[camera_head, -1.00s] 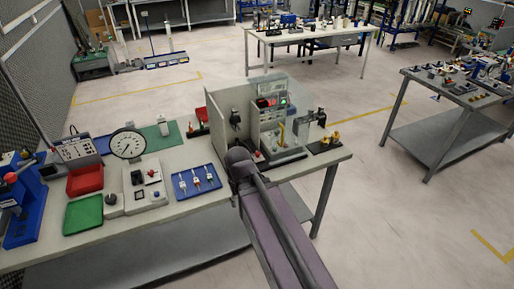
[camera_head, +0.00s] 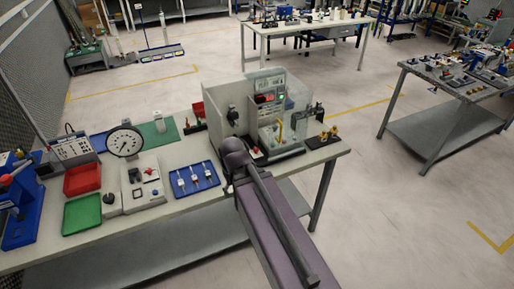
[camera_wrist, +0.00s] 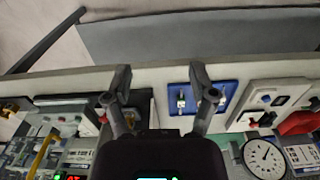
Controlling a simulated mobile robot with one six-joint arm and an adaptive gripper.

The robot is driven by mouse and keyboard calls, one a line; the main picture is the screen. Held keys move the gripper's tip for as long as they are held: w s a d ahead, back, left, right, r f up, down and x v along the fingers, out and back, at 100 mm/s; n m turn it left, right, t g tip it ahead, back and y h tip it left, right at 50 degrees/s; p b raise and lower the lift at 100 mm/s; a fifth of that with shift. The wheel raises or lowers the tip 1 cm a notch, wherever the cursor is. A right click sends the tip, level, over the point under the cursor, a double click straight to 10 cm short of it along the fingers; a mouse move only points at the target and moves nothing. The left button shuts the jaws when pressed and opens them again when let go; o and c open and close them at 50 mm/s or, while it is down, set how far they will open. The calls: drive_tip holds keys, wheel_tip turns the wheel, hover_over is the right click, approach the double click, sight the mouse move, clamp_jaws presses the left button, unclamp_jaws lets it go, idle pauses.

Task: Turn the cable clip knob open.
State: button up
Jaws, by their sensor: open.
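My gripper (camera_wrist: 160,80) is open and empty in the wrist view, its two dark fingers spread above the bench. In the head view my arm's dark end hides the gripper fingers. I cannot single out the cable clip knob with certainty. A clear-walled enclosure (camera_head: 297,101) stands on the bench beyond and right of my arm. A yellow upright part (camera_head: 280,128) is inside it. A bent yellow part (camera_wrist: 42,152) shows at the left of the wrist view. A red knob (camera_head: 148,172) sits on a white box left of my arm.
A blue tray (camera_head: 212,182) with small parts lies just left of my arm. A round gauge (camera_head: 125,141), a red bin (camera_head: 82,180) and a green tray (camera_head: 82,215) stand farther left. The bench front edge (camera_wrist: 70,84) runs across the wrist view. A bare strip lies along it.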

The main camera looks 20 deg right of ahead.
wheel_tip(320, 180, up, 10)
drive_tip(key=w+p, duration=0.3)
drive_tip(key=p, duration=0.6)
drive_tip(key=w+d+m+g+h, duration=0.1)
drive_tip(key=w+d+m, duration=0.5)
drive_tip(key=m, duration=0.7)
drive_tip(key=w+d+r+m+g+h, duration=0.1)
drive_tip(key=w+d+m+h, duration=0.1)
drive_tip(key=w+d+m, duration=0.5)
drive_tip(key=shift+w+d+m+g, duration=0.3)
drive_tip(key=shift+d+m, duration=0.6)
drive_tip(key=shift+m, duration=2.1)
drive_tip(key=shift+d, duration=0.15)
drive_tip(key=shift+r, duration=0.1)
